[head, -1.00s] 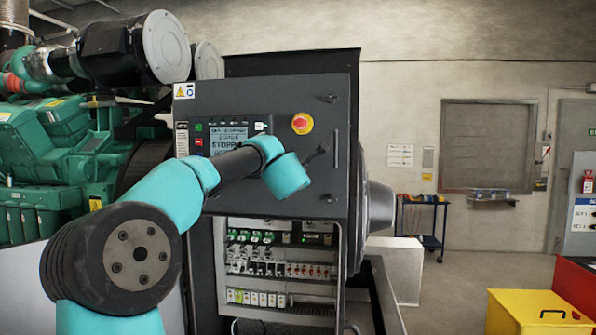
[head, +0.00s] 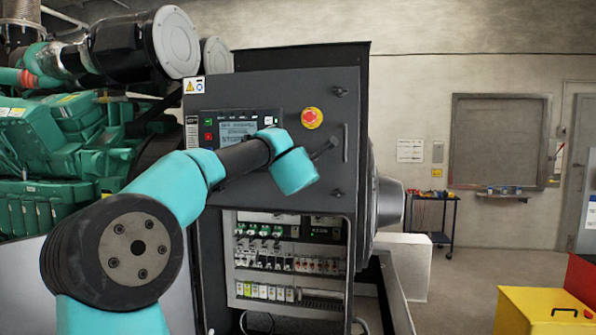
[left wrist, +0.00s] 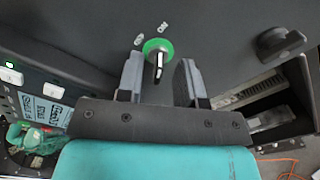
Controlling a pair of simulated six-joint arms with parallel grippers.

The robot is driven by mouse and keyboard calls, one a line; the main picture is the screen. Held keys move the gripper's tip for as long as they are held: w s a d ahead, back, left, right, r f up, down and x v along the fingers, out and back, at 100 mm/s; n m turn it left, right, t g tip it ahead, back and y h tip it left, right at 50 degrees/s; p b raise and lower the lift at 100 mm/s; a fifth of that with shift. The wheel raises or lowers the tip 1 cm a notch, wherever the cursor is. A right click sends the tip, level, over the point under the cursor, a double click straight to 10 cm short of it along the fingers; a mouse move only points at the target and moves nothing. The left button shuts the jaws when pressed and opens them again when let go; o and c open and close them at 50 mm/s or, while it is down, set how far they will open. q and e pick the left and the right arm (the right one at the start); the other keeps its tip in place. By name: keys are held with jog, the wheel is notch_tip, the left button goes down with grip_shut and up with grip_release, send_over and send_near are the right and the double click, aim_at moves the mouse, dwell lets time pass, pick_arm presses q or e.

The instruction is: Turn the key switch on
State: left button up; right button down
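The key switch (left wrist: 167,44) is a green ring on the dark panel in the left wrist view, with a dark and pale key (left wrist: 158,66) in it. OFF and ON labels sit just above it, OFF on the left and ON on the right. My left gripper (left wrist: 158,63) is open, with one finger on each side of the key and a visible gap to both. I cannot tell how deep the fingers reach around it. In the head view, my left wrist hides the switch in front of the control cabinet (head: 225,83). My right gripper is not in view.
A red emergency stop button (head: 312,118) and a display (head: 238,131) are on the cabinet front. A black rotary knob (left wrist: 283,42) is right of the switch. An open bay of breakers (head: 280,263) lies below. A yellow box (head: 540,308) stands at right.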

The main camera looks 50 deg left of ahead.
pick_arm(q)
jog(key=v, duration=1.6)
